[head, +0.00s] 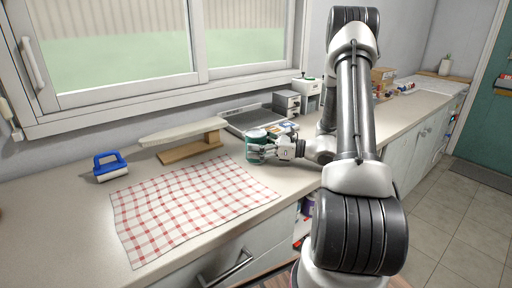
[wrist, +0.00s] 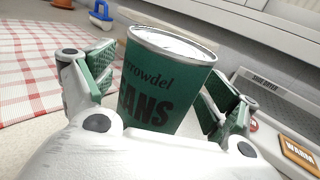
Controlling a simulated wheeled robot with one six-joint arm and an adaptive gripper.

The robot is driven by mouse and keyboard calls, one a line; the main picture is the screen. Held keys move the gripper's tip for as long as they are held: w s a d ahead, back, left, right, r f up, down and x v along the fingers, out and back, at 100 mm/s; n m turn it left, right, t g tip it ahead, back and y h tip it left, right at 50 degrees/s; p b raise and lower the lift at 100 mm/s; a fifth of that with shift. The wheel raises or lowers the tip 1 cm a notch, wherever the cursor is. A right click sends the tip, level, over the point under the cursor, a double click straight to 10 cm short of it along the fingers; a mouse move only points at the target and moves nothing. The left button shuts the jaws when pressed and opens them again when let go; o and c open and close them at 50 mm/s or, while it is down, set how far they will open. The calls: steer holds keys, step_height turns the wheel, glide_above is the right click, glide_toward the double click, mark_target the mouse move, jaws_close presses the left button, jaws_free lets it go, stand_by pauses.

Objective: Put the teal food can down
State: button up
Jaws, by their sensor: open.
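The teal food can (wrist: 160,85) stands between the fingers of my gripper (wrist: 158,95) in the wrist view, with dark lettering on its side and a silver rim. The fingers are spread to both sides of it, with green pads facing the can. In the head view the can (head: 256,146) is on the counter at the right end of the checked cloth, with my gripper (head: 262,151) around it. My gripper is open. The can's base is hidden in the wrist view.
A red-and-white checked cloth (head: 185,205) lies on the counter. A blue-handled brush (head: 109,167) is at its left. A small ironing board (head: 185,132) on a wooden base stands behind it. Grey boxes (head: 287,103) stand at the back. Bare counter (head: 75,225) lies front left.

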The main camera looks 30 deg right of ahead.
steer(key=c, duration=1.6)
